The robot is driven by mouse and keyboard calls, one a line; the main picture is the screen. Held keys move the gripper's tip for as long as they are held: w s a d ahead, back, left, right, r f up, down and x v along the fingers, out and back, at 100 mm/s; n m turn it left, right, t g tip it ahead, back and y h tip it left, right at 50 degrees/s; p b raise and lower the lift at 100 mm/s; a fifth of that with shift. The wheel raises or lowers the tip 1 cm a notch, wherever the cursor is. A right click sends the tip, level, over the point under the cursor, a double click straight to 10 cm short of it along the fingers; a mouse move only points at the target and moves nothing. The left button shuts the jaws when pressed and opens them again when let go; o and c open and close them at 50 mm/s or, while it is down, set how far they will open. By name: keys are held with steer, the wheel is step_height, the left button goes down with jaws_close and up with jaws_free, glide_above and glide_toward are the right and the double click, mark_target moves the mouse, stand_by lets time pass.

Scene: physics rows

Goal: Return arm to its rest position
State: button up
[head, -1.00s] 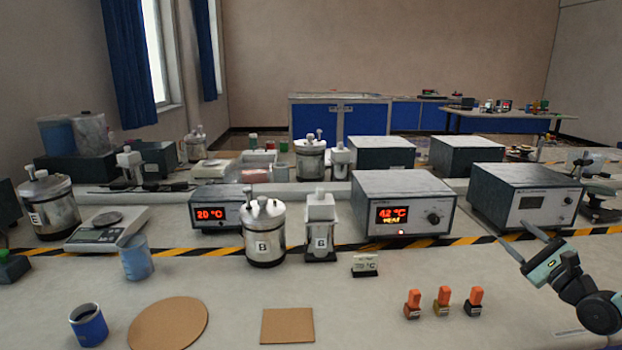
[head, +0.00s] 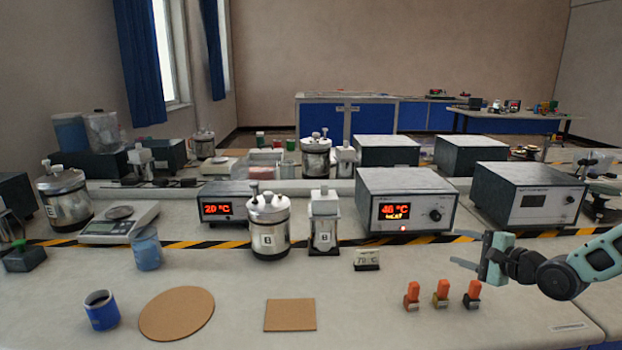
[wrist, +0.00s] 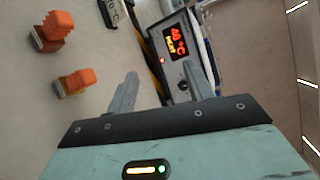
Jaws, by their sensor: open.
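My gripper (head: 466,250) is in the head view at the right, above the bench and in front of the heater boxes. Its two fingers point left and stand apart with nothing between them. In the wrist view my gripper (wrist: 160,88) also shows two spread, empty fingers. My arm reaches in from the right edge of the head view. The orange-topped plugs (head: 441,294) stand upright on the bench below and left of the gripper, apart from it.
A heater box (head: 404,202) with a lit red display stands behind the gripper's left side. A metal canister B (head: 268,228) and a smaller one (head: 323,222) stand mid-bench. A cork square (head: 290,315) and round cork mat (head: 176,313) lie in front.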

steer(key=s+a+n+g+h, duration=0.3)
steer(key=s+a+n+g, duration=0.7)
steer(key=a, duration=0.7)
steer(key=s+a+r+n+g+h, duration=0.1)
steer(key=s+n, duration=0.5)
steer(key=s, duration=0.9)
steer(key=s+a+r+n+g+h, duration=0.2)
steer(key=s+a+r+n+h, duration=0.1)
steer(key=s, duration=1.2)
step_height(320, 180, up, 2)
steer(key=a+n, duration=0.1)
steer(key=n, duration=0.2)
steer(key=shift+n, duration=0.4)
